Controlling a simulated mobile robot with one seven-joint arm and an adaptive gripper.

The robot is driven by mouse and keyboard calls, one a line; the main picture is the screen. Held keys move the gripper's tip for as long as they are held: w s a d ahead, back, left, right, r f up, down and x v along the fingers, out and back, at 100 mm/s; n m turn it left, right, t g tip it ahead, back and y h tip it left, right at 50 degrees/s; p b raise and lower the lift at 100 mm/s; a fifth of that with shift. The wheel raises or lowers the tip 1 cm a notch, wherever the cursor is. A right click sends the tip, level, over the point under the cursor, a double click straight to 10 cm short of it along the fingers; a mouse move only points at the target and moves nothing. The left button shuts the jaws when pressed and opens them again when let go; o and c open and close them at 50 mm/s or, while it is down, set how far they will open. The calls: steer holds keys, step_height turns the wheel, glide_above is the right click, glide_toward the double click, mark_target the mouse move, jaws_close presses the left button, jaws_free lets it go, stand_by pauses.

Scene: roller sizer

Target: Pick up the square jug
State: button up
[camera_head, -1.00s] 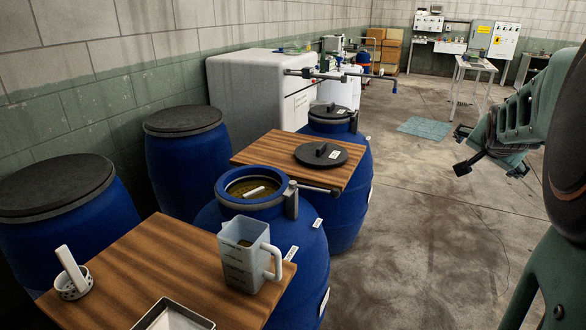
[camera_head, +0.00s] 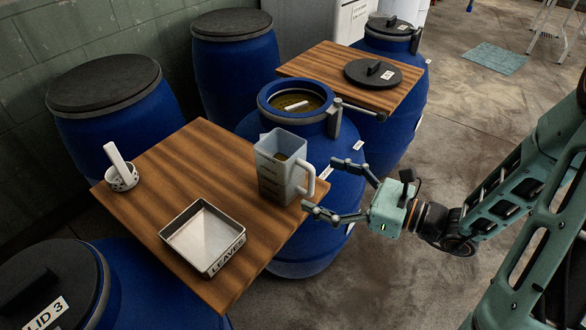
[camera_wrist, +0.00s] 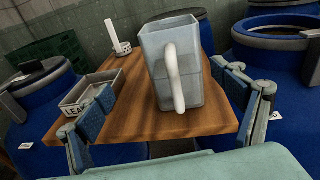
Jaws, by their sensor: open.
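The square jug (camera_head: 277,167) is a translucent grey-white, upright container with a white handle on its right side. It stands near the right edge of a wooden board (camera_head: 165,165). My gripper (camera_head: 337,190) is open, just right of the jug, with its fingers pointing at the handle side. In the wrist view the jug (camera_wrist: 160,65) stands ahead with its handle facing me, framed between the spread fingers (camera_wrist: 165,115). The fingers appear apart from the jug, and nothing is held.
A metal tray labelled LEAVES (camera_head: 203,238) and a white holder (camera_head: 121,177) with an upright white piece share the board. An open blue barrel (camera_head: 284,118) stands behind the jug. Another board (camera_head: 325,72) bears a black lid (camera_head: 373,73). Concrete floor lies open at the right.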

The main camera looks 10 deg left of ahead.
mark_target(296, 157)
steer(key=shift+w+r+m+t+y, duration=0.15)
steer(key=shift+w+r+m+t, duration=0.15)
steer(key=shift+r+m+t, duration=0.15)
steer(key=shift+w+r+m+t+y, duration=0.15)
steer(key=shift+w+r+m+t, duration=0.15)
steer(key=shift+r, duration=0.25)
steer(key=x, duration=1)
steer(key=shift+w+a, duration=0.3)
steer(key=shift+w, duration=0.05)
steer(key=shift+r, duration=0.15)
steer(key=c, duration=2.2)
